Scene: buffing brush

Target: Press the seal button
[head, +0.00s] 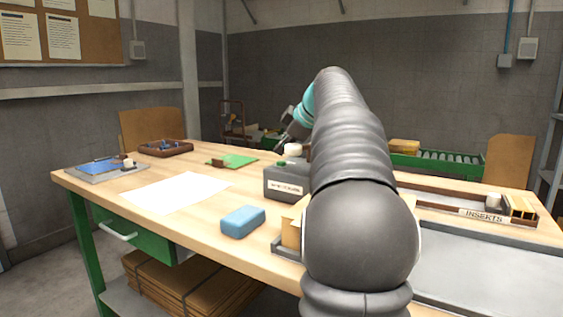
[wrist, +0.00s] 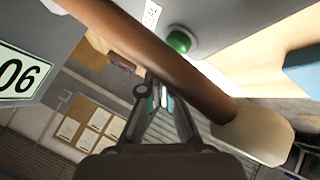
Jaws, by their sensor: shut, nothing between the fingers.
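A grey box (head: 286,184) with a white label, its text too small to read, stands mid-bench just left of my arm. The roller runs diagonally between the camera and the box, with a cream end (wrist: 250,134).
A blue block (head: 243,221) and white paper (head: 178,192) lie left of the box. An inserts rack (head: 465,208) is at right. A sign reading 06 (wrist: 17,76) shows in the wrist view.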

